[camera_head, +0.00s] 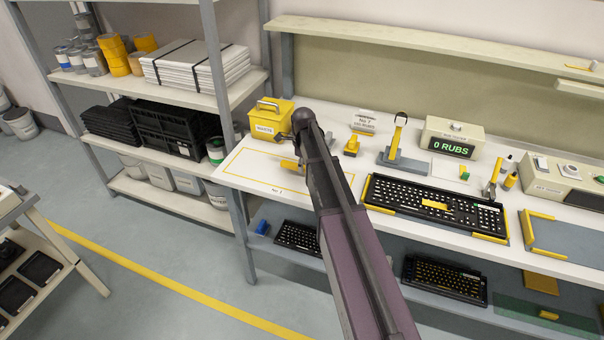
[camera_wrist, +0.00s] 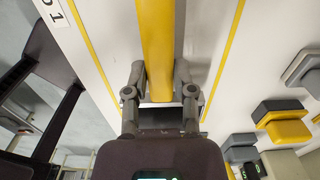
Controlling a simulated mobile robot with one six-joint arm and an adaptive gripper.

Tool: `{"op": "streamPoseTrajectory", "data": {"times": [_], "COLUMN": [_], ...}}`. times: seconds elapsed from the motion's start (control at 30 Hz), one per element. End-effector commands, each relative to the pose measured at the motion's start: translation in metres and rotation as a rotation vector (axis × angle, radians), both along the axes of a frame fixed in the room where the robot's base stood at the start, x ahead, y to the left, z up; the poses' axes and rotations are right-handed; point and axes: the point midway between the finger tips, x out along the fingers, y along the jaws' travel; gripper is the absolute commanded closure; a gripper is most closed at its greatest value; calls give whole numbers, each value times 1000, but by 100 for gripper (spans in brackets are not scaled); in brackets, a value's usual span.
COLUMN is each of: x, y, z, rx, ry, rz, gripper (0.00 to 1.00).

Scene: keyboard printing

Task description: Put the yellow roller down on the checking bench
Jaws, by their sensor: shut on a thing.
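The yellow roller (camera_wrist: 156,45) runs up the wrist view between the two fingers of my gripper (camera_wrist: 158,88), which is shut on it. In the head view a piece of yellow (camera_head: 288,164), likely the roller's end, shows left of my arm. My arm hides most of the gripper there. The roller is over the white checking bench (camera_head: 243,168), within or above a yellow-outlined area marked No 1. I cannot tell whether the roller touches the bench top.
A yellow box (camera_head: 268,120) stands behind the outlined area. A yellow-and-grey stamp-like block (camera_head: 352,145) and a grey stand (camera_head: 400,160) are right of my arm. A black keyboard (camera_head: 433,204) lies further right. A shelf post (camera_head: 236,215) rises at the bench's left end.

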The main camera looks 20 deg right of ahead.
Motion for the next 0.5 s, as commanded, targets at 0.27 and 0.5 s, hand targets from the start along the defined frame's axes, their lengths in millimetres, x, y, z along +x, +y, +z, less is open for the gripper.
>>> {"op": "streamPoseTrajectory", "data": {"times": [0.27,0.5], "x": [0,-1], "y": [0,0], "z": [-25,-26], "rx": [0,0], "ry": [0,0], "rz": [0,0], "gripper": [100,100]}}
